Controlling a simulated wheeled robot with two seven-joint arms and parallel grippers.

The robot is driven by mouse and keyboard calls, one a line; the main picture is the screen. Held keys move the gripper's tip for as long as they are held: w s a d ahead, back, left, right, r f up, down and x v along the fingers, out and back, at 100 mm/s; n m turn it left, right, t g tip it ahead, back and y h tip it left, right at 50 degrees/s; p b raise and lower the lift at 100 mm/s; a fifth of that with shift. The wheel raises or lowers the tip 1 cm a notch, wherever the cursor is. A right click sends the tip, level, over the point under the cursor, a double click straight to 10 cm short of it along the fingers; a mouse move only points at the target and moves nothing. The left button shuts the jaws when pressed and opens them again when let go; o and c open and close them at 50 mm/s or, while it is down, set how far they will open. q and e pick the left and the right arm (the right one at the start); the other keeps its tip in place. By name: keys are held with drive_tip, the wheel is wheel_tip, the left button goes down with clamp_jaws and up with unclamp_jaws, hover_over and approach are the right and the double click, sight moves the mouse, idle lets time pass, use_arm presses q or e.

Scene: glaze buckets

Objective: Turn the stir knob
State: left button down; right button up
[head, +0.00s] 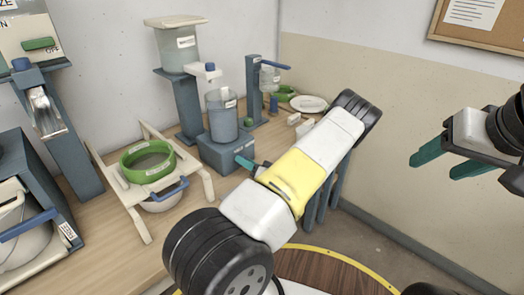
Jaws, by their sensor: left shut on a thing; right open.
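The stirrer has a blue-grey base (212,155) on the wooden bench, with a translucent blue-grey beaker (222,118) upright on it. My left gripper (243,162) shows only as a small teal fingertip at the base's right front side; my own white and yellow arm hides the rest. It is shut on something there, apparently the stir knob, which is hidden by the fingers. I cannot tell the knob's angle. My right gripper (435,164) is open and empty, with two teal fingers apart, in the air at the right, far from the stirrer.
A green sieve ring (147,161) sits on a cream frame over a bucket with a blue handle, left of the stirrer. A dispenser with a clear tank (176,53) stands behind. A white plate (309,103) lies at the bench's far end. The air around my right gripper is free.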

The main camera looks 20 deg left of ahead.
use_arm(q)
drive_tip(key=n, duration=1.2)
drive_tip(key=shift+s+n, duration=0.15)
drive_tip(key=shift+n, duration=2.05)
drive_tip(key=c, duration=0.9)
unclamp_jaws()
